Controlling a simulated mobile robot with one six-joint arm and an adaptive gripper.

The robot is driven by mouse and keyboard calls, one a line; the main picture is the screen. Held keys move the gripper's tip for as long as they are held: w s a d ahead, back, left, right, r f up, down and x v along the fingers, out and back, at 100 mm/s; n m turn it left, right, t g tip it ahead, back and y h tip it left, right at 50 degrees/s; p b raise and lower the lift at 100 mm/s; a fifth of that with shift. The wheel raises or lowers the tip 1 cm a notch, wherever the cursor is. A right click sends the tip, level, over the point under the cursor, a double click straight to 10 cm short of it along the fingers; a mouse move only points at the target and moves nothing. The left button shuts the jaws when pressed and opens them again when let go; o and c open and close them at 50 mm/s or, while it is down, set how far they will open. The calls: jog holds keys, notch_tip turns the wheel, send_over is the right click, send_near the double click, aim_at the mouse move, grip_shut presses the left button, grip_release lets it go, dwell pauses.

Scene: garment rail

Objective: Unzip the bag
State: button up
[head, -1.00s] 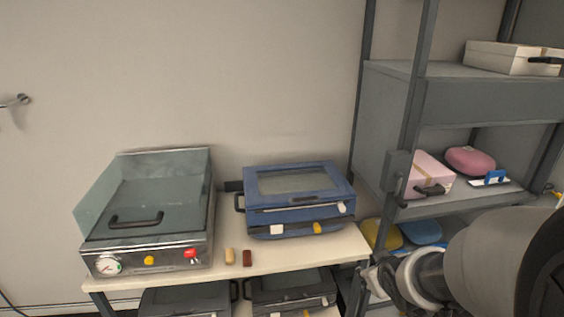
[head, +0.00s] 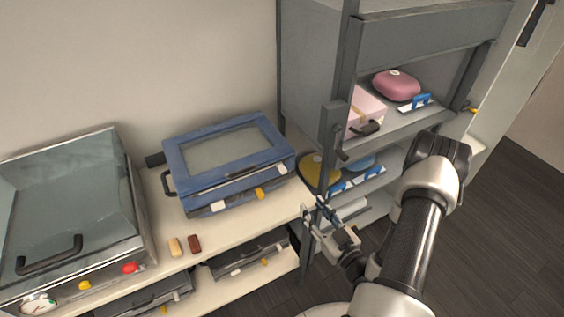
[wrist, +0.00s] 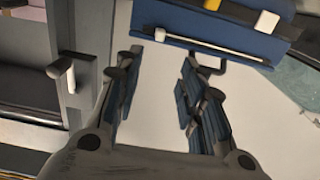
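A blue box-shaped case (head: 228,160) with a clear window in its top lies on the table. It may be the bag, but I cannot tell for sure. A dark handle is on its left side; white and yellow tabs are along its front. Its blue edge also shows at the top of the wrist view (wrist: 200,28), with a pale rod and a white tab. My gripper (head: 322,212) is to the right of the case, beside the table's right end. In the wrist view my gripper (wrist: 160,80) has its fingers apart, with nothing between them.
A glass-lidded metal box (head: 75,205) is at left. Two small blocks, tan (head: 175,247) and brown (head: 195,244), lie on the table (head: 235,225). A grey shelf unit (head: 405,45) at right holds a pink rounded object (head: 397,85) and a pink box (head: 366,107).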

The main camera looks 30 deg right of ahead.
aim_at(285, 172)
jog(key=w, duration=1.7)
jog(key=shift+a+b, duration=0.3)
jog(key=shift+b, duration=0.1)
jog(key=shift+c, duration=0.2)
grip_shut()
